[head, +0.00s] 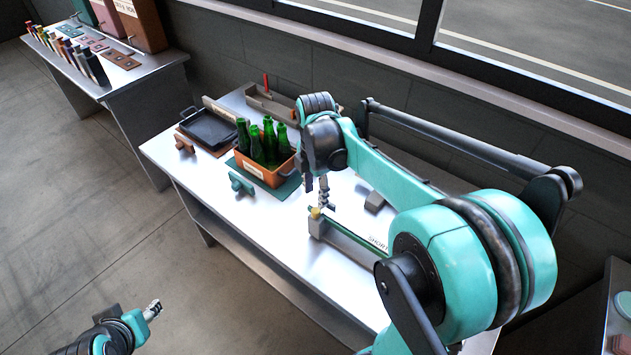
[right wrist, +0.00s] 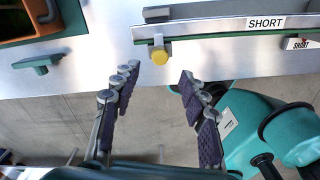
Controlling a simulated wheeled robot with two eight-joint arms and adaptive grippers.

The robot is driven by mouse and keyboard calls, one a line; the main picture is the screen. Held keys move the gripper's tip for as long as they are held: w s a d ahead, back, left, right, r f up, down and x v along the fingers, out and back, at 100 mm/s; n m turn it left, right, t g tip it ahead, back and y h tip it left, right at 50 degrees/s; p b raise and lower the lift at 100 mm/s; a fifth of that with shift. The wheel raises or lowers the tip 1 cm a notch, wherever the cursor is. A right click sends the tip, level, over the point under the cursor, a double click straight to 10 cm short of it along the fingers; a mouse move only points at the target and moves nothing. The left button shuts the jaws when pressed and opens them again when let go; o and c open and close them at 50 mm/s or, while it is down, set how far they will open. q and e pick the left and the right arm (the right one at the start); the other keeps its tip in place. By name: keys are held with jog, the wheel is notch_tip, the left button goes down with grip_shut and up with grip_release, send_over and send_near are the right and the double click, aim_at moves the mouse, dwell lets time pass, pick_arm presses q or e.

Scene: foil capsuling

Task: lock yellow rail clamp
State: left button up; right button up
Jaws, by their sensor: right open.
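The yellow rail clamp (head: 316,213) shows in the head view as a small yellow knob at the near end of the rail (head: 345,238) marked SHORT. In the right wrist view the yellow clamp (right wrist: 159,57) sits on a grey bracket at the rail's left end, beyond my fingertips. My right gripper (right wrist: 158,80) is open and empty, its fingers spread either side of the clamp's line but apart from it. In the head view my right gripper (head: 323,198) hangs just above the clamp, partly hidden by my arm. My left gripper (head: 153,310) is low at the left, away from the table.
An orange crate (head: 267,177) of green bottles stands on a green mat left of the rail. A black tray (head: 208,130) and a grey bin (head: 270,103) lie farther back. A second table (head: 118,80) stands at the upper left. Open floor lies in front.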

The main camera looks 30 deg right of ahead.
jog(key=shift+r, duration=2.35)
jog(key=shift+a, duration=0.1)
jog(key=s+a+f+m+t+b, duration=0.1)
jog(key=s+a+f+m+t, duration=0.2)
jog(key=m, duration=0.6)
jog(key=s+a+f+m+t+b, duration=0.1)
jog(key=s+a+f+m+t, duration=0.3)
jog(key=m, duration=0.5)
jog(key=s+a, duration=0.2)
jog(key=s, duration=0.1)
jog(key=shift+s+a+m+b, duration=0.3)
jog(key=shift+m, duration=0.1)
